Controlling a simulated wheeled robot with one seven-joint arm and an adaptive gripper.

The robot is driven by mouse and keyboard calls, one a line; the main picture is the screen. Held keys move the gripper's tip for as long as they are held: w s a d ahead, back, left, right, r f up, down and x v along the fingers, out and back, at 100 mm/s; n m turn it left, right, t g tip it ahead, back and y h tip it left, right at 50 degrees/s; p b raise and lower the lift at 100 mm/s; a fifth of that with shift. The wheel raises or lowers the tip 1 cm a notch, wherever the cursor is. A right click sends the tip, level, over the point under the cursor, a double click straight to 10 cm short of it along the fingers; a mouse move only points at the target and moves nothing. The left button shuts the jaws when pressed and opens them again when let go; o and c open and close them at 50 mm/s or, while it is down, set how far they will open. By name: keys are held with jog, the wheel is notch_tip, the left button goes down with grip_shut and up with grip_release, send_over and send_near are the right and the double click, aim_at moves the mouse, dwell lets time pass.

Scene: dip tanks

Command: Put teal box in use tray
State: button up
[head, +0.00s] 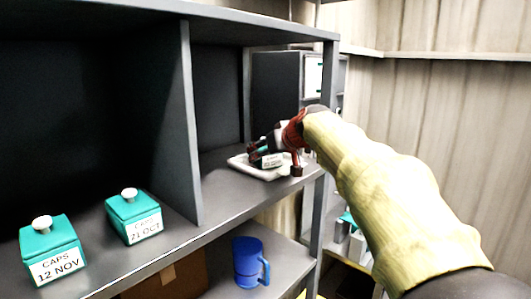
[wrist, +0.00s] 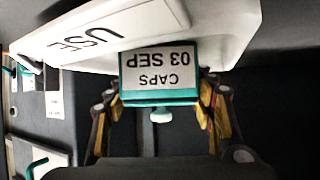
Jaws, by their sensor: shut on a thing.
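A teal box with a white label reading "CAPS 03 SEP" (wrist: 160,72) is between the fingers of my gripper (wrist: 157,92); its white knob shows too. My gripper is shut on this box. A white tray marked "USE" (wrist: 225,28) is close against the box in the wrist view. In the head view the tray (head: 241,163) lies on the right part of the shelf, with the box (head: 272,161) and my gripper (head: 276,156) at it. I cannot tell whether the box touches the tray floor. My gripper partly hides both.
Two other teal boxes, "12 NOV" (head: 52,252) and "21 OCT" (head: 134,217), stand left of an upright divider (head: 177,130). A blue mug (head: 249,263) stands on the lower shelf. A shelf post (head: 323,190) is close to the tray's right.

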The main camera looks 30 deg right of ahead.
jog(key=o, duration=0.7)
jog(key=shift+f, duration=0.15)
jog(key=o, duration=0.4)
jog(key=shift+o, duration=0.4)
jog(key=shift+s+r, duration=0.25)
jog(key=shift+r, duration=0.1)
jog(key=b+v, duration=0.1)
jog(key=v, duration=1)
jog(key=shift+s, duration=0.3)
